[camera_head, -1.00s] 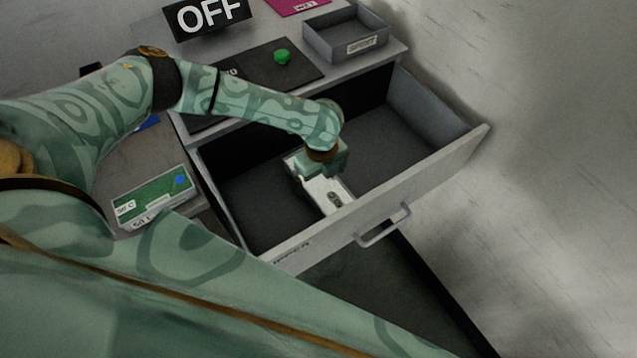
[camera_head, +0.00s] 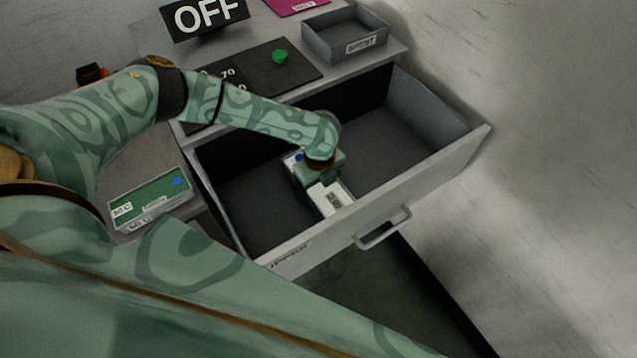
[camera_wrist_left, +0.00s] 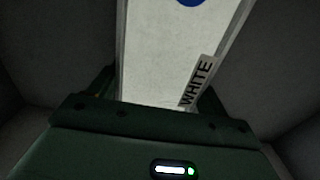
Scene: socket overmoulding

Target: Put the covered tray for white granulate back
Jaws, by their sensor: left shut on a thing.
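The covered tray for white granulate (camera_head: 336,201) is a pale box inside the open drawer (camera_head: 262,215). Its label reads WHITE in the left wrist view, where the tray (camera_wrist_left: 165,60) runs up between the fingers, with a blue dot at its top edge. My left gripper (camera_head: 322,176) is shut on the tray and points down into the drawer; it also shows in the left wrist view (camera_wrist_left: 155,100). Whether the tray touches the drawer floor I cannot tell. My right gripper is not in view.
The drawer's front panel with its handle (camera_head: 384,229) stands out from the cabinet. The drawer floor right of the tray is bare. A green-topped tray marked 50 C (camera_head: 150,199) lies at left. On top are an OFF sign (camera_head: 205,16), a green knob (camera_head: 280,56) and an empty grey tray (camera_head: 347,33).

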